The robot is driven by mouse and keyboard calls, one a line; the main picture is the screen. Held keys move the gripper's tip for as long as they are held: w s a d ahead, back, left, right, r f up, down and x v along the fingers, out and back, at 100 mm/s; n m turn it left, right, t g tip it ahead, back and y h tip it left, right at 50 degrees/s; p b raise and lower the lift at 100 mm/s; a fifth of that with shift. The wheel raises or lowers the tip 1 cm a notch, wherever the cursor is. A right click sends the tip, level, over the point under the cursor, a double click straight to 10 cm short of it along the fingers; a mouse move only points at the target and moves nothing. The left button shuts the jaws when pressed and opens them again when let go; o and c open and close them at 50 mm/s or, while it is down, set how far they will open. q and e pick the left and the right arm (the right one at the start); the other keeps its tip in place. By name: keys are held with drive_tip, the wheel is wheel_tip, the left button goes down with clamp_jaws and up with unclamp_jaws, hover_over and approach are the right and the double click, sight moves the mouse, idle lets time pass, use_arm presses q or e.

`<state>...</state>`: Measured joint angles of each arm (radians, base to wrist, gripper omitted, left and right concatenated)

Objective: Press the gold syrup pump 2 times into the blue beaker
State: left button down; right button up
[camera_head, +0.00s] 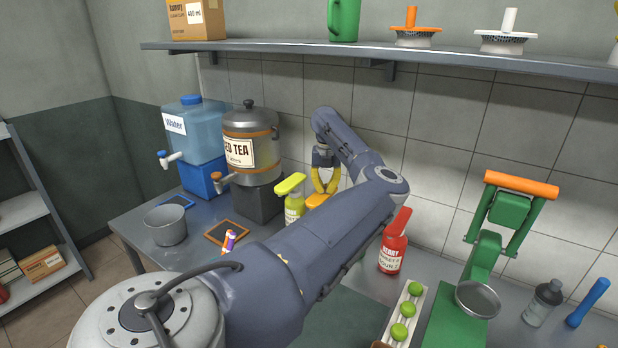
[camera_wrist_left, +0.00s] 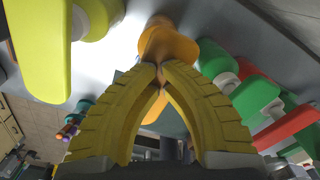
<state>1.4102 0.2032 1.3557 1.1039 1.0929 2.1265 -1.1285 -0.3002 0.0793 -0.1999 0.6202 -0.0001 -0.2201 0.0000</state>
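The gold pump's orange-gold head (camera_head: 317,200) shows just below my left gripper (camera_head: 324,190) in the head view; its bottle is hidden behind my arm. In the left wrist view the gold pump head (camera_wrist_left: 168,45) lies just beyond the yellow fingertips (camera_wrist_left: 161,72). The fingertips meet with nothing seen between them. They overlap the pump head in the picture; I cannot tell whether they touch it. I cannot make out the blue beaker in either view. My right gripper is not in view.
A yellow-green pump bottle (camera_head: 294,205) stands close left of the gold pump, a red bottle (camera_head: 393,247) to the right. A green pump (camera_wrist_left: 255,95) shows in the wrist view.

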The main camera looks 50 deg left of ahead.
use_arm(q)
drive_tip(key=shift+f, duration=1.2)
drive_tip(key=shift+r, duration=3.2)
drive_tip(key=shift+f, duration=0.15)
drive_tip(key=shift+f, duration=0.75)
drive_tip(key=shift+f, duration=0.35)
drive_tip(key=shift+f, duration=1.85)
drive_tip(key=shift+r, duration=3.05)
